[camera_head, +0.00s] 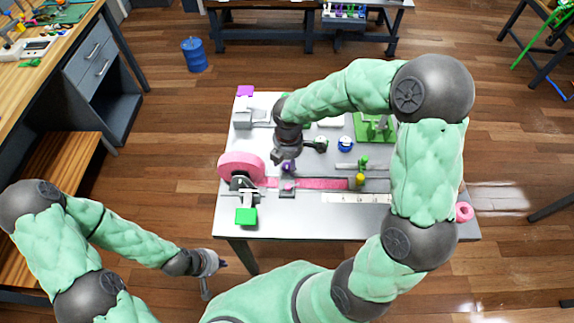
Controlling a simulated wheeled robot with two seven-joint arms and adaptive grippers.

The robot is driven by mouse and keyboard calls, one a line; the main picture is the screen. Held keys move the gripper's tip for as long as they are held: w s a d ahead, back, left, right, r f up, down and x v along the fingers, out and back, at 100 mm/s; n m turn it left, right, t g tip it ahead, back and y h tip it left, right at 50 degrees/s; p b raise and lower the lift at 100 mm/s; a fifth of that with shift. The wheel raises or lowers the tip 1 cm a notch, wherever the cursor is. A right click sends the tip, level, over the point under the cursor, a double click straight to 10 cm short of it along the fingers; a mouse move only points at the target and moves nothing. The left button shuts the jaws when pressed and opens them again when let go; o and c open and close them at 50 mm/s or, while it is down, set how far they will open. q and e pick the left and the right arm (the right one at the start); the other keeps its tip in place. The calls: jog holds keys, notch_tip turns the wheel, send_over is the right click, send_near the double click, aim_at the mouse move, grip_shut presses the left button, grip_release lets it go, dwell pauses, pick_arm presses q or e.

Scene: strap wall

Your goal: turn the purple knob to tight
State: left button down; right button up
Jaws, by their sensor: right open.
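The purple knob (288,168) sits on a small grey bracket over the pink strap (320,184) on the white table. My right gripper (284,157) points down right at the knob from behind it and is open. It partly covers the knob, and I cannot tell whether the fingers touch it. The knob's marks are too small to read. My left gripper (212,272) is empty, with its fingers apart, in front of the table's near left corner.
A pink strap roll (241,167) stands at the table's left, with a green block (246,216) in front. A yellow knob (359,180), blue-and-white knob (345,144) and green fixture (374,127) are to the right. My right arm hangs over the table's right side.

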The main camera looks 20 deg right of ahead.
jog(key=shift+f, duration=0.75)
grip_shut()
